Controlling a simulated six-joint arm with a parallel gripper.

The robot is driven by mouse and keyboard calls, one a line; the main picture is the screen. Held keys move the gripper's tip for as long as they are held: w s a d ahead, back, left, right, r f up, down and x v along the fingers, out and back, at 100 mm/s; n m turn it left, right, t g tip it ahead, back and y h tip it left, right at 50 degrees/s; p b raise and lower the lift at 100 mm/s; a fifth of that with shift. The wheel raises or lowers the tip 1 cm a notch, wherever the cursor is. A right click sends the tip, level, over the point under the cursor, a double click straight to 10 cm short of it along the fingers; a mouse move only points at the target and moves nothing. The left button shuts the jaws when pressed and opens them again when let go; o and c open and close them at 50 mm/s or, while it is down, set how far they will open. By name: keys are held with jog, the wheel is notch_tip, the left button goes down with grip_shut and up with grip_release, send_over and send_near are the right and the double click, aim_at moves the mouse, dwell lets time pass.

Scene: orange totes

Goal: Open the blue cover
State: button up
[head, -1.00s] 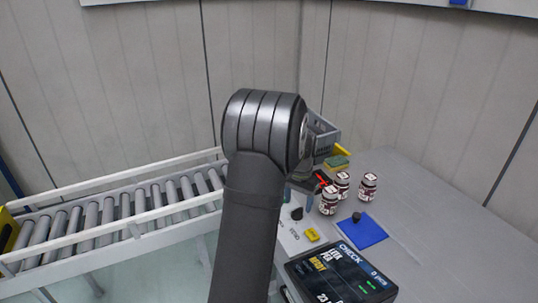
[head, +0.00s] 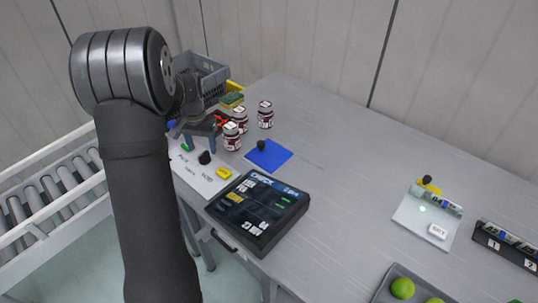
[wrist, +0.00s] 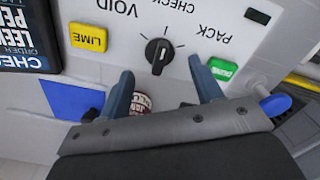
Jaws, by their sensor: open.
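The blue cover (head: 272,159) is a flat blue square lying on the grey table, with a small dark knob near its back edge. In the wrist view the blue square (wrist: 70,98) shows at the left, outside my jaws. My gripper (head: 201,143) is at the left end of the table, left of the cover and apart from it. In the wrist view my gripper (wrist: 164,82) is open, its two blue-grey fingers spread with nothing held between them. They point toward a white panel with a black dial (wrist: 159,52). What lies under the cover is hidden.
A black CHECK screen (head: 258,208) lies in front of the cover. A grey crate (head: 205,80) stands behind my gripper. The table right of the cover is clear up to a white board (head: 427,218).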

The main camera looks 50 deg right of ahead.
jog(key=shift+s+d+r, duration=0.15)
jog(key=shift+c, duration=0.9)
jog(key=s+d+r+m+t+h, duration=0.15)
jog(key=s+d+r+h, duration=0.25)
jog(key=s+d+r, duration=0.7)
send_near(261, 143)
jog(key=x, duration=0.8)
jog(key=shift+w+d+f, duration=0.15)
jog(key=shift+d+f, duration=0.05)
jog(key=shift+f, duration=0.1)
jog(key=shift+c, duration=0.5)
